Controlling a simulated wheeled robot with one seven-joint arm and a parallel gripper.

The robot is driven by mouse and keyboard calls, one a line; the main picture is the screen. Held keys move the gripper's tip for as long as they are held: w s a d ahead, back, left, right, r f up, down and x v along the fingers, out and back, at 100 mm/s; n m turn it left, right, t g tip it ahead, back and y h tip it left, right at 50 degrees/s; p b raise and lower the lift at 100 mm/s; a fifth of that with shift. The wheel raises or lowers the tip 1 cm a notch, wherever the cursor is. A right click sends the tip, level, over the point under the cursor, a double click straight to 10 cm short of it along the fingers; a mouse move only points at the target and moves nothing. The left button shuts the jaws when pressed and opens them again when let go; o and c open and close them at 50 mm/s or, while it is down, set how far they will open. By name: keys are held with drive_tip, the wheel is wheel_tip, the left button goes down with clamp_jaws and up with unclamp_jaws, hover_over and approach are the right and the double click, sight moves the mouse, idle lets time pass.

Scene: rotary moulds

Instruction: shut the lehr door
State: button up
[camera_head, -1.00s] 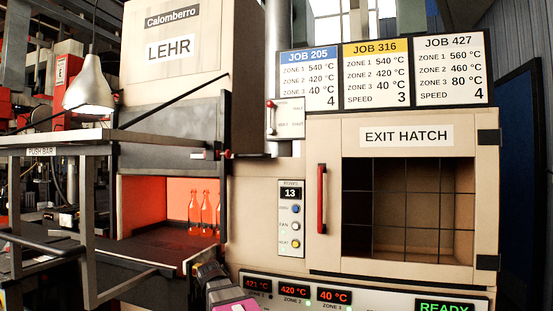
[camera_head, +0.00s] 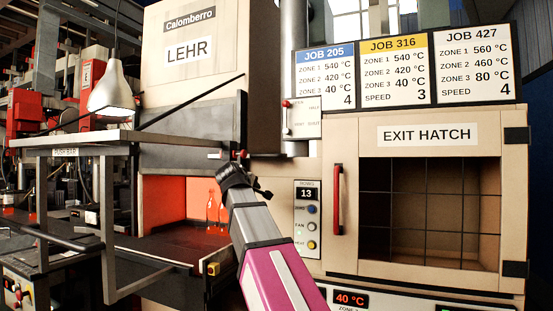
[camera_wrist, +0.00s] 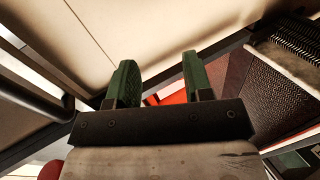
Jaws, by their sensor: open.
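The lehr (camera_head: 190,85) is the large pale cabinet left of centre in the head view. Its opening (camera_head: 178,200) shows a glowing orange interior with clear sight inside. A grey slab (camera_head: 180,157), which looks like the raised door, spans just above the opening. A red-tipped fitting (camera_head: 240,155) sits at its right end. My gripper (camera_head: 240,178) is in front of the opening's right edge, just below that fitting; touching cannot be told. In the wrist view my gripper (camera_wrist: 159,64) has two green fingers apart with nothing between them, and orange shows beyond.
Orange-lit bottles (camera_head: 216,208) stand inside the opening. A grey push-bar frame (camera_head: 108,220) and a hanging lamp (camera_head: 112,90) stand at left. A control panel (camera_head: 307,220) and the exit hatch (camera_head: 430,212) with a red handle (camera_head: 337,200) are at right.

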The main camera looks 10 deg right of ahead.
drive_tip(key=t+h, duration=0.1)
drive_tip(key=h, duration=0.1)
approach(268, 156)
drive_tip(key=x, duration=0.2)
drive_tip(key=shift+n, duration=0.4)
drive_tip(key=x, duration=1)
drive_tip(key=shift+w+d+r, duration=0.1)
drive_tip(key=shift+w+d, duration=0.05)
drive_tip(key=shift+w, duration=0.25)
drive_tip(key=shift+c, duration=0.3)
clamp_jaws()
